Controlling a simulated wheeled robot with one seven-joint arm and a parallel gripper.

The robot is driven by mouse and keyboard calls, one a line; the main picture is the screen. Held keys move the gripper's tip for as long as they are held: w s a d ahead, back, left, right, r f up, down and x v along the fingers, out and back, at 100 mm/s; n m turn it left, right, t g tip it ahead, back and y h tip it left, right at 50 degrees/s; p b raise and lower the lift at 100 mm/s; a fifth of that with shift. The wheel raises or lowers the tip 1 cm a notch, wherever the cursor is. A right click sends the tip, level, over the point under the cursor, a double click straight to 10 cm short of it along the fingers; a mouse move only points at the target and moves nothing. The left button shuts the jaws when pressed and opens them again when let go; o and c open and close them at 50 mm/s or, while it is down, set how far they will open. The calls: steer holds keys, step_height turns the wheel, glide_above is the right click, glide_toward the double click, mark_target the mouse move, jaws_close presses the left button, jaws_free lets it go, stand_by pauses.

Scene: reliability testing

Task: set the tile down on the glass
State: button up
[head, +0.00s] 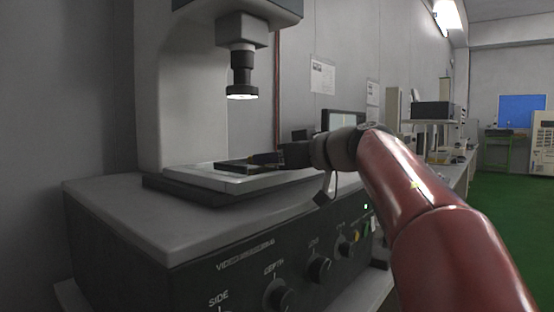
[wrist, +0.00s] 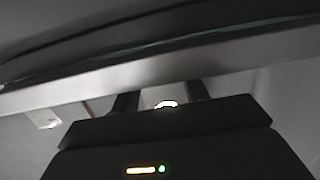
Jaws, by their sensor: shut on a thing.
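In the head view my gripper (head: 258,159) reaches in from the right, low over the pale stage of the measuring machine. It is shut on a thin dark flat piece, the tile (head: 232,167), which is hard to separate from the dark fingers. The glass (head: 203,176) is the pale top of the stage, below the tile. I cannot tell whether the tile touches it. In the wrist view my two dark fingers (wrist: 162,98) run up behind a pale stage edge (wrist: 130,76), which hides their tips and the tile.
The lit lens (head: 242,92) of the machine hangs above the stage. The machine's front panel (head: 290,265) has several knobs. A monitor (head: 342,119) stands behind my wrist. The stage's left part is clear. A bench with equipment runs back on the right.

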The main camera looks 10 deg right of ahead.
steer(key=shift+w+f, duration=0.1)
steer(key=shift+f, duration=0.05)
steer(key=o, duration=1.1)
steer(key=shift+c, duration=0.2)
steer(key=shift+r, duration=0.2)
steer(key=v, duration=1.2)
